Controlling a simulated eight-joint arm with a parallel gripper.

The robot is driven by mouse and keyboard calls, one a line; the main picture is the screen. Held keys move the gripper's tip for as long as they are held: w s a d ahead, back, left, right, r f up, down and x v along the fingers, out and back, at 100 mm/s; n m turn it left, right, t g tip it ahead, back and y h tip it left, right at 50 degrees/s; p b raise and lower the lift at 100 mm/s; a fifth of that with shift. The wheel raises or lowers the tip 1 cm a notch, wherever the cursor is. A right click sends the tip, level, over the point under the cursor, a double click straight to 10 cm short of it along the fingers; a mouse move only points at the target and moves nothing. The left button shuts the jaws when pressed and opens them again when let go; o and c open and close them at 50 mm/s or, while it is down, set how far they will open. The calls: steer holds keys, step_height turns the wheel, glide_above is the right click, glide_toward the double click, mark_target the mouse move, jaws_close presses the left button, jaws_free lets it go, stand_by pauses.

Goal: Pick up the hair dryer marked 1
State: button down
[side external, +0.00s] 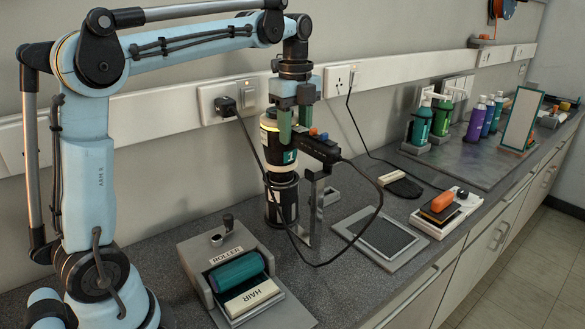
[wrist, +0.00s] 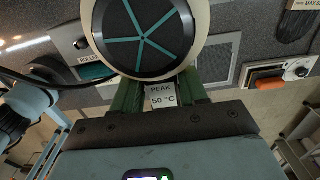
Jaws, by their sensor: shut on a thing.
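The hair dryer marked 1 (side external: 270,138) is upright in the side external view, a black and cream barrel with a teal label. Its dark handle (side external: 320,149) with orange and blue buttons points right. My gripper (side external: 294,122) comes down from above, its green fingers shut on the dryer near its top. In the wrist view the dryer's round end (wrist: 146,38) with teal spokes fills the top middle, beyond my gripper (wrist: 163,90). A metal stand (side external: 315,210) is beside the dryer's lower part; I cannot tell whether they touch.
A roller and hair box (side external: 224,265) stands in front. A flat dark pad (side external: 380,236) and a tray with an orange piece (side external: 440,208) lie right. Bottles (side external: 422,122) and a mirror (side external: 521,118) stand farther back. A cord (side external: 345,245) loops from the dryer; wall sockets (side external: 340,80) are behind.

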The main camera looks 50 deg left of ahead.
steer(key=shift+r, duration=2.65)
